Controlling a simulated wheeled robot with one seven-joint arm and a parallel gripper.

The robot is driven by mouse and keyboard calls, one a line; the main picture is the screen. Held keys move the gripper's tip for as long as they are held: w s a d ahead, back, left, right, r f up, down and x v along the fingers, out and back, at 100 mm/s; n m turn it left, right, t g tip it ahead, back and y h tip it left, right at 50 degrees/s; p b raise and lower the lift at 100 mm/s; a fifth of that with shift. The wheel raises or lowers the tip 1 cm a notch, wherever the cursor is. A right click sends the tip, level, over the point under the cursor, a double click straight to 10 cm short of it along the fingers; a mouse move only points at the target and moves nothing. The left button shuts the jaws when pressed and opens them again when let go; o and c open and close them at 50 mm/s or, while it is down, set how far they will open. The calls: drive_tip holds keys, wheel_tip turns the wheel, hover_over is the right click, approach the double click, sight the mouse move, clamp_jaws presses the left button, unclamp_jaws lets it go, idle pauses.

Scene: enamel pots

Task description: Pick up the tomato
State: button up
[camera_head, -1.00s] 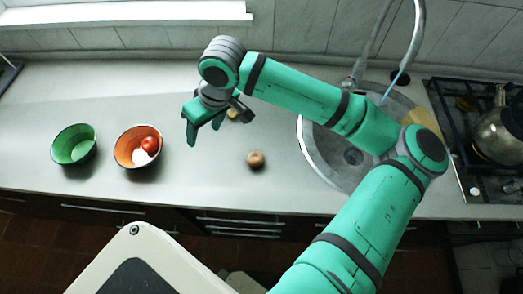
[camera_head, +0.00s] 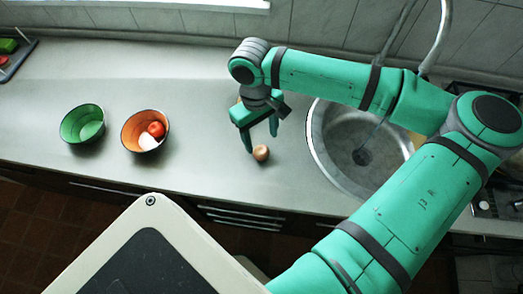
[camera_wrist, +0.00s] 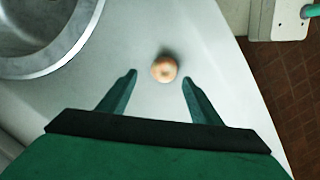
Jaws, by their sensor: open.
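The red tomato (camera_head: 156,129) lies in the orange bowl (camera_head: 131,134) on the counter, beside a whitish item (camera_head: 148,142) in the same bowl. My gripper (camera_head: 262,142) is over the counter, well to the right of that bowl. Its fingers are apart and empty. In the wrist view, a round brownish item like an onion (camera_wrist: 164,68) lies on the counter just beyond and between the fingertips (camera_wrist: 159,75). The same item shows in the head view (camera_head: 261,153), close to the fingers. The tomato is not in the wrist view.
A green bowl (camera_head: 82,124) stands left of the orange bowl. A round steel sink (camera_head: 318,150) is right of my gripper. A dark tray (camera_head: 14,60) with food pieces is at the far left. The counter between bowls and gripper is clear.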

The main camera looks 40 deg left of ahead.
sight(261, 149)
drive_tip(key=shift+s+d+f, duration=0.1)
drive_tip(key=shift+s+f, duration=0.05)
drive_tip(key=shift+f, duration=0.65)
drive_tip(key=shift+s+d+f, duration=0.15)
drive_tip(key=shift+f, duration=0.7)
drive_tip(key=shift+s+d+f, duration=0.1)
drive_tip(key=shift+s+f, duration=0.05)
drive_tip(key=shift+f, duration=0.65)
drive_tip(key=c, duration=1.1)
